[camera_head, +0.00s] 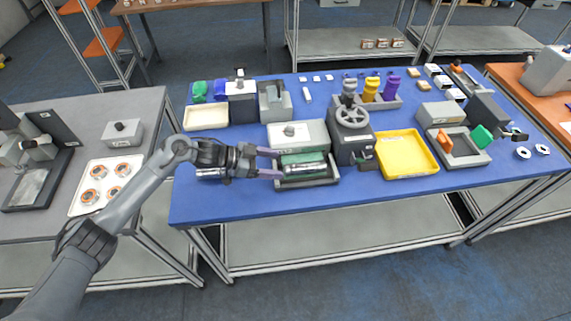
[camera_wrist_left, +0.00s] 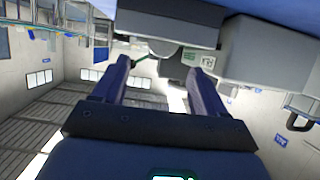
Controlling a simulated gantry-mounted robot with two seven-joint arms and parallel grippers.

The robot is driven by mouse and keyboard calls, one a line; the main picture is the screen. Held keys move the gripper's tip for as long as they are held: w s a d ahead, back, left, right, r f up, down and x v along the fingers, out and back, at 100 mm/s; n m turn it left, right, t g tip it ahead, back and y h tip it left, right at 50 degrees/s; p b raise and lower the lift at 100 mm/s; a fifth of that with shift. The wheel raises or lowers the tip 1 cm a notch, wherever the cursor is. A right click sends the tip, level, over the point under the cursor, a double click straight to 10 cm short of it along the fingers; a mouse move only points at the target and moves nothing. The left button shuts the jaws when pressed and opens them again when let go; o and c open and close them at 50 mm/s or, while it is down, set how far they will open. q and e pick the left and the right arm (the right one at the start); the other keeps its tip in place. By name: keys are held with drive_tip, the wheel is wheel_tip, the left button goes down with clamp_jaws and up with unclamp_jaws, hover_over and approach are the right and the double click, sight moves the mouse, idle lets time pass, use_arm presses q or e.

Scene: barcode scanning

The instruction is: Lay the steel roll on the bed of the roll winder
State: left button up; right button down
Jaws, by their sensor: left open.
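The roll winder (camera_head: 298,134) is a pale grey box on the blue table, with a low dark grey bed (camera_head: 318,182) at its front. A shiny silver cylinder, which looks like the steel roll (camera_head: 303,170), lies lengthwise in the bed beside a green strip (camera_head: 300,157). My left gripper (camera_head: 279,163) is open at the left end of the bed, its purple fingers pointing right. In the left wrist view a pale rounded end (camera_wrist_left: 165,48) shows beyond the open fingers (camera_wrist_left: 164,64); I cannot tell whether they touch it. My right gripper is out of view.
A handwheel machine (camera_head: 352,120) stands right of the winder, and an empty yellow tray (camera_head: 407,155) lies beyond it. A cream tray (camera_head: 206,117) and a grey device (camera_head: 275,101) stand behind. The table's front strip is clear.

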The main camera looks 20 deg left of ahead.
use_arm(q)
drive_tip(key=shift+v, duration=2.65)
